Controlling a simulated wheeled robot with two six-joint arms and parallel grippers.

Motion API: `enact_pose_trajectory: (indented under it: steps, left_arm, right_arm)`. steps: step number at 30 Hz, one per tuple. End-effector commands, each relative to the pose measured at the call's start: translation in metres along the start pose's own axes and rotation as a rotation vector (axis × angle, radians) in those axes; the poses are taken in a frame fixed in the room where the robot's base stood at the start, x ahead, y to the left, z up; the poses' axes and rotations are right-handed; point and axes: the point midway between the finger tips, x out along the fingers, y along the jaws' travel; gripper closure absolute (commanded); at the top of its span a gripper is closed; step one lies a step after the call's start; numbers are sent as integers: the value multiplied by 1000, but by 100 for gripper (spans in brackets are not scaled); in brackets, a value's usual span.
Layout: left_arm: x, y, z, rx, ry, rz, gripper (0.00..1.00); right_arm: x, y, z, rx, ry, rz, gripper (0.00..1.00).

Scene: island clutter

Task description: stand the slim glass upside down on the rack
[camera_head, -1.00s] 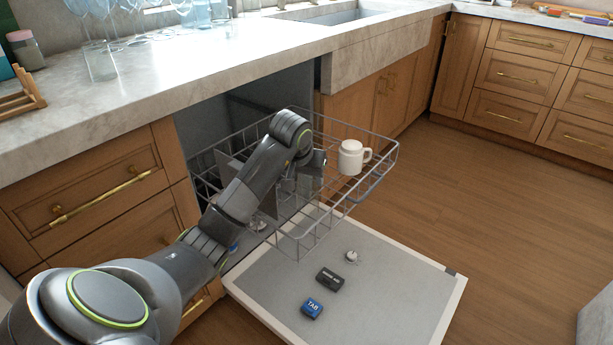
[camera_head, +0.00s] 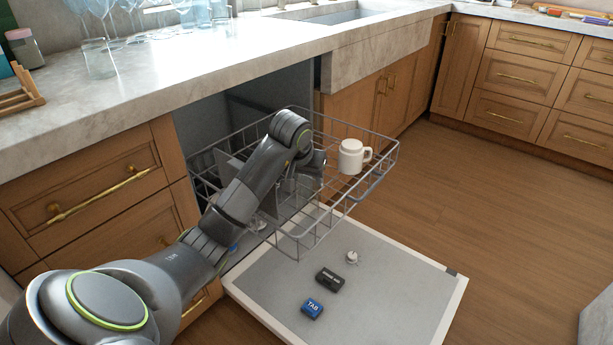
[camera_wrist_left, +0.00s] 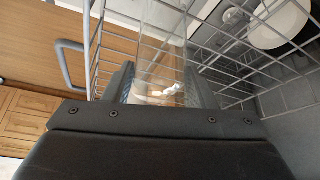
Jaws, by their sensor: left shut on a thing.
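The slim glass (camera_wrist_left: 163,45) is clear and see-through. In the left wrist view it stands out from between the fingers of my left gripper (camera_wrist_left: 160,85), which is shut on it. The rack (camera_head: 345,122) is a grey wire basket pulled out of the dishwasher; its wires (camera_wrist_left: 95,40) pass close around the glass in the wrist view. In the head view my left gripper (camera_head: 290,185) is over the rack, largely hidden behind my wrist. I cannot tell whether the glass touches the rack's bottom. My right gripper is not in view.
A white mug (camera_head: 352,157) stands at the rack's right side. The open dishwasher door (camera_head: 400,290) lies below, with a black box (camera_head: 329,279) and a blue box (camera_head: 312,308) on it. Several clear glasses (camera_head: 98,58) stand on the counter (camera_head: 190,75).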

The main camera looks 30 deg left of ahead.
Motion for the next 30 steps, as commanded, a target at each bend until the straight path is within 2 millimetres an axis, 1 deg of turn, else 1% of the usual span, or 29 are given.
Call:
enact_pose_trajectory:
  steps: [20,26,27,30]
  left_arm:
    - [8,0,4,0,1,0,67]
    - [8,0,4,0,0,0,67]
    - [8,0,4,0,-1,0,46]
    - [8,0,4,0,-1,0,33]
  right_arm:
    - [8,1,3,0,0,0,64]
    - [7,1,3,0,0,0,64]
    - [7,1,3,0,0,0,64]
    - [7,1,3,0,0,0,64]
